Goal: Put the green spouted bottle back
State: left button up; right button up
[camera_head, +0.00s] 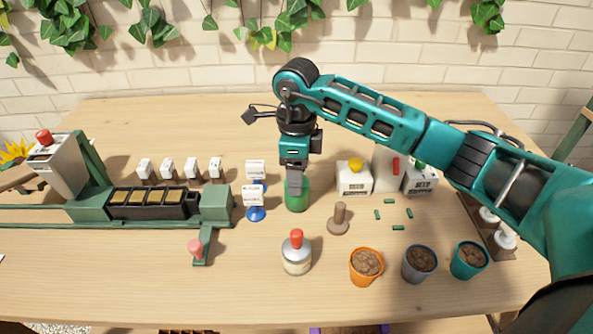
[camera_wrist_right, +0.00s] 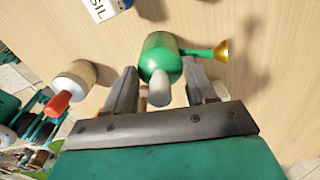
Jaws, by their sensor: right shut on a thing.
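The green spouted bottle (camera_head: 297,197) is upright near the middle of the table, under my right gripper (camera_head: 296,180). In the right wrist view the bottle (camera_wrist_right: 158,52) lies between the two fingers of my right gripper (camera_wrist_right: 158,78), which is shut on it. Its green spout ends in a brass-coloured tip (camera_wrist_right: 221,51) pointing right in that view. I cannot tell if its base touches the table. My left gripper is not in view.
A red-capped bottle (camera_head: 296,259) stands in front, with orange (camera_head: 366,266), grey (camera_head: 419,263) and teal (camera_head: 467,260) pots to its right. A wooden tamper (camera_head: 339,221) is close right. Blue-based label signs (camera_head: 254,196) stand close left. A green machine (camera_head: 150,204) fills the left.

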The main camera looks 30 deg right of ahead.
jog(key=shift+r, duration=0.1)
jog(key=o, duration=1)
jog(key=shift+c, duration=0.2)
jog(key=shift+r, duration=0.15)
notch_tip(320, 180, up, 12)
jog(key=shift+f, duration=0.15)
